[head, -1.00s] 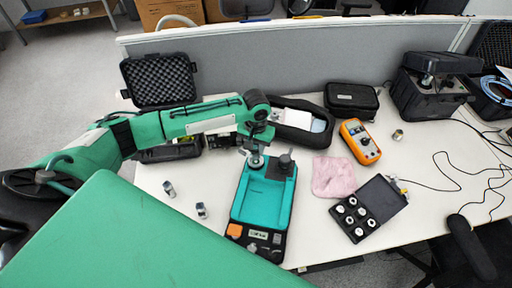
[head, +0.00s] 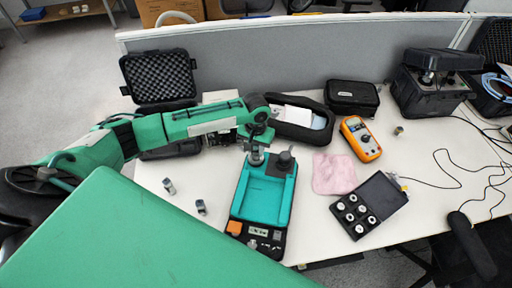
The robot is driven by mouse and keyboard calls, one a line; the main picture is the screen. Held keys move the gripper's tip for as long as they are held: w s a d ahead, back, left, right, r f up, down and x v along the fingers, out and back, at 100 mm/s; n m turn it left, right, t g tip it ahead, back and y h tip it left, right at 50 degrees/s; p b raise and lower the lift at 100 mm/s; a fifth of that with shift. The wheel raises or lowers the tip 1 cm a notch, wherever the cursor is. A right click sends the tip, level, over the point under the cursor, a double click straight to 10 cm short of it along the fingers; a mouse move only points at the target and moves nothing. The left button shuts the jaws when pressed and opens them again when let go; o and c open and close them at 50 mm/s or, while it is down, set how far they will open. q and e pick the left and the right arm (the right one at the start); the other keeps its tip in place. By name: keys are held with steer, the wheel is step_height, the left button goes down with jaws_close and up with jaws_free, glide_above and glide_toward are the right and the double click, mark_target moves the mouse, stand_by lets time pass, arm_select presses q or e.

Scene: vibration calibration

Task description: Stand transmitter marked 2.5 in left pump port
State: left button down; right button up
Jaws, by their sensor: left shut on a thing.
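The teal pump (head: 264,196) stands on the table with two dark ports at its far end. My left gripper (head: 256,150) points down over the left port and is shut on a small metal transmitter (head: 256,158). The transmitter is upright at the left port; I cannot tell whether it is seated or just above it. Its marking is too small to read. The right port (head: 285,161) has a dark knob-like top. Two other small metal transmitters, one (head: 169,186) and another (head: 201,207), rest on the table left of the pump. My right gripper is not in view.
A pink cloth (head: 334,174), an orange multimeter (head: 360,139) and a black case of round fittings (head: 391,192) lie right of the pump. An open foam-lined case (head: 158,80) stands at the back left.

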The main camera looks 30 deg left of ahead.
arm_select(q)
steer(key=shift+f, duration=0.15)
steer(key=c, duration=1.1)
jaws_free()
step_height(320, 180, up, 12)
steer(key=shift+r+b, duration=0.25)
steer(key=shift+b, duration=0.95)
steer(key=shift+r, duration=0.65)
